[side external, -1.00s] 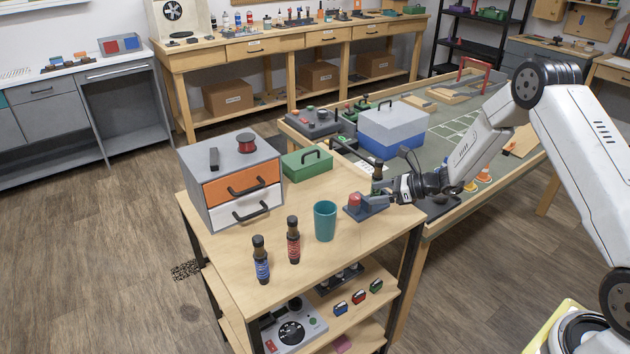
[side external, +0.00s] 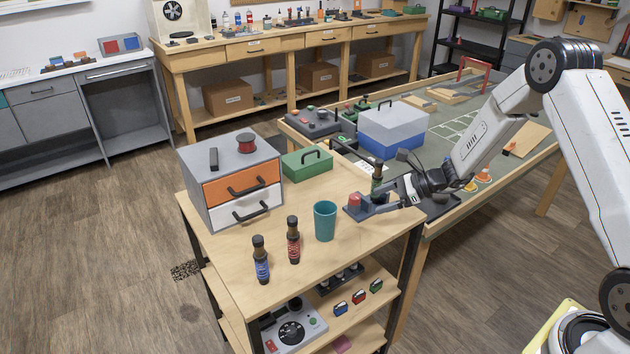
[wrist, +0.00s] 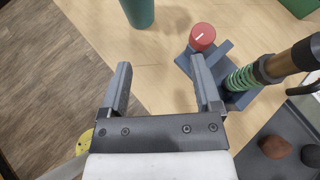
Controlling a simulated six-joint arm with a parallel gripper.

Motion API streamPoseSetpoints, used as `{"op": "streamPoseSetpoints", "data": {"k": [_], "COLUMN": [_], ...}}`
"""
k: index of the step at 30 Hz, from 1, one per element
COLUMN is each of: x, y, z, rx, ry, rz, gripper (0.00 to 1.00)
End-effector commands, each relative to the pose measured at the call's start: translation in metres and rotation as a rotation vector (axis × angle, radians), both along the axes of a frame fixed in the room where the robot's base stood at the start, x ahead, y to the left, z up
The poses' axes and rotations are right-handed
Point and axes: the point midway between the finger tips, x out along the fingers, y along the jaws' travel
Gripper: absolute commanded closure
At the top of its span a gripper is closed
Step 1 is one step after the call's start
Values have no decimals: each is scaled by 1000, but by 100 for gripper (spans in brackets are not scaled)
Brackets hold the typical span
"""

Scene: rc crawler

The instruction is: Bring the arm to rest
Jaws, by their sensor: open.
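My gripper (side external: 382,208) is at the right front edge of the wooden cart top, beside a dark blue-grey stand with a red knob (side external: 354,201). In the wrist view my gripper (wrist: 160,62) is open, with bare wood showing between its fingers. The right finger is close to the stand (wrist: 185,62) in the picture; I cannot tell whether they touch. A shock absorber with a green spring (wrist: 243,78) and a dark end is at the stand, right of the right finger. It also shows upright in the side view (side external: 377,182).
A teal cup (side external: 325,222), a red-label bottle (side external: 293,240) and a blue-label bottle (side external: 260,262) stand on the cart. A drawer box (side external: 215,170) and green case (side external: 306,165) are behind. A blue-grey toolbox (side external: 391,130) sits on the table beyond.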

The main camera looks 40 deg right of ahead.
Motion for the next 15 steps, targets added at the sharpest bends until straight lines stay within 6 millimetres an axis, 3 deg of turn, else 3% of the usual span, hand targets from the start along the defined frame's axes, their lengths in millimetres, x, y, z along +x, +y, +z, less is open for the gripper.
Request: {"op": "streamPoseSetpoints", "data": {"k": [6,15], "x": [-44,-110], "y": [40,66], "z": [14,29], "rx": [-241,-591], "ry": [0,-66], "rz": [306,748], "gripper": [19,19]}}
